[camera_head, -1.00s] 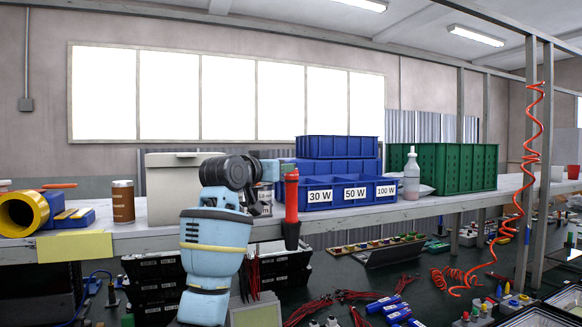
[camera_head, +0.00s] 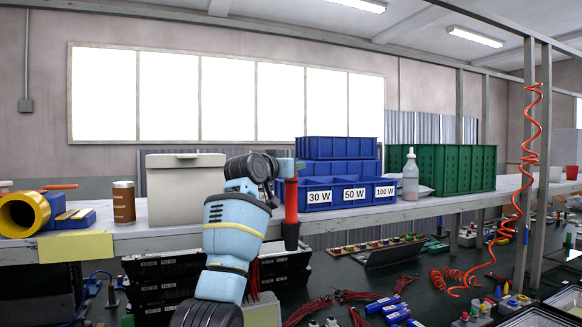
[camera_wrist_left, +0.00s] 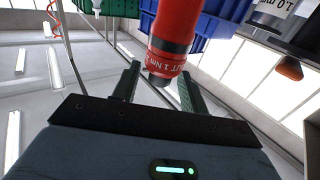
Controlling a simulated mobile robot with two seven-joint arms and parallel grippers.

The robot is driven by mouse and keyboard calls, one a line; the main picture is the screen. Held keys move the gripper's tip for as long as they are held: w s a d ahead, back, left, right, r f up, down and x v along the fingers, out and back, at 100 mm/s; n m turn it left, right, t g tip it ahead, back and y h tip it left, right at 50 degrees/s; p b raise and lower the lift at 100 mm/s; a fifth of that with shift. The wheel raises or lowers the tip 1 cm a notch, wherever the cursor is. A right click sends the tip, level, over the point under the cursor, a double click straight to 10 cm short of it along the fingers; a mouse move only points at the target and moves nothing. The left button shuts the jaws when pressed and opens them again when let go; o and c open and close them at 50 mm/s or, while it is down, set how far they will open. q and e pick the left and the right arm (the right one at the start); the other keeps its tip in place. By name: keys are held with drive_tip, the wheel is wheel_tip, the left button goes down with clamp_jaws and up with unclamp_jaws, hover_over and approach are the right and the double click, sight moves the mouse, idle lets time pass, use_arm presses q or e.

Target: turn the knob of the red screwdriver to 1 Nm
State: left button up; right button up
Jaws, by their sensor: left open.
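The red screwdriver (camera_head: 291,202) hangs upright in front of the shelf edge, with a dark lower part. In the left wrist view its red body (camera_wrist_left: 174,22) comes in from the top, ending in a red ring with white lettering that partly reads "1 N". My left gripper (camera_wrist_left: 160,78) is open, with one dark finger on each side of the ring's end. I cannot tell whether either finger touches it. In the head view my left wrist is at the screwdriver's top and hides part of it. My right gripper is not in view.
Blue bins (camera_head: 350,193) labelled 30 W, 50 W and 100 W stand on the shelf (camera_head: 430,207) behind the screwdriver. A grey box (camera_head: 180,190) stands left of my arm. A white bottle (camera_head: 410,178) and green crate (camera_head: 465,168) are to the right. Below is a cluttered bench.

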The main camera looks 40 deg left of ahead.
use_arm(q)
drive_tip(key=shift+w, duration=0.45)
clamp_jaws()
